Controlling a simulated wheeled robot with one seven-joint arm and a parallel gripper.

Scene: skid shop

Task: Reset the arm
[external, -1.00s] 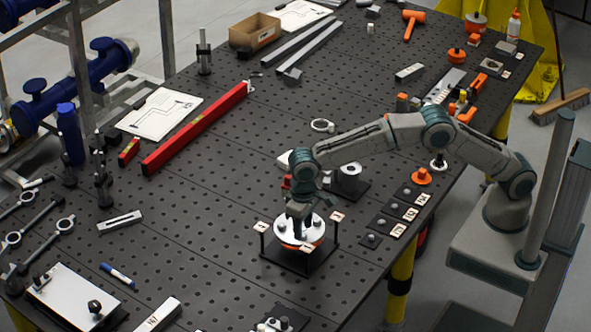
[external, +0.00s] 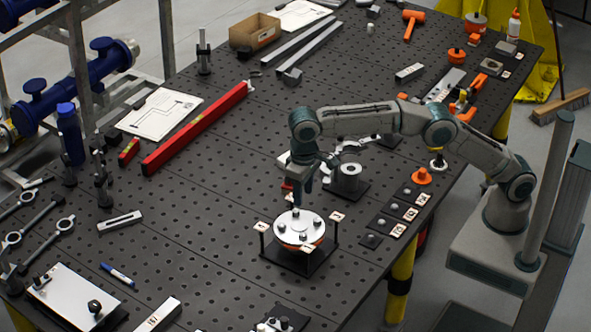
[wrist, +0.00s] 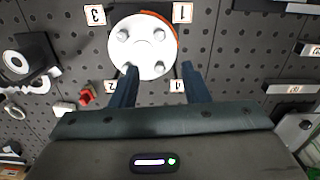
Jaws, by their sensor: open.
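My gripper (external: 301,193) is open and empty, pointing down above a round white disc (external: 299,226) with several grey knobs on its top. The disc sits over an orange ring on a black fixture plate (external: 303,264) with small numbered tags on posts at its corners. In the wrist view, both fingers of my gripper (wrist: 157,84) stand apart with the disc (wrist: 150,48) beyond their tips. The tags numbered 3 (wrist: 95,15) and 1 (wrist: 182,12) show there; two others are partly hidden by the fingers.
A black block with a metal cylinder (external: 348,178) stands just behind my gripper. A long red level (external: 197,130) lies to the left. Numbered tags and small parts line the table's right edge.

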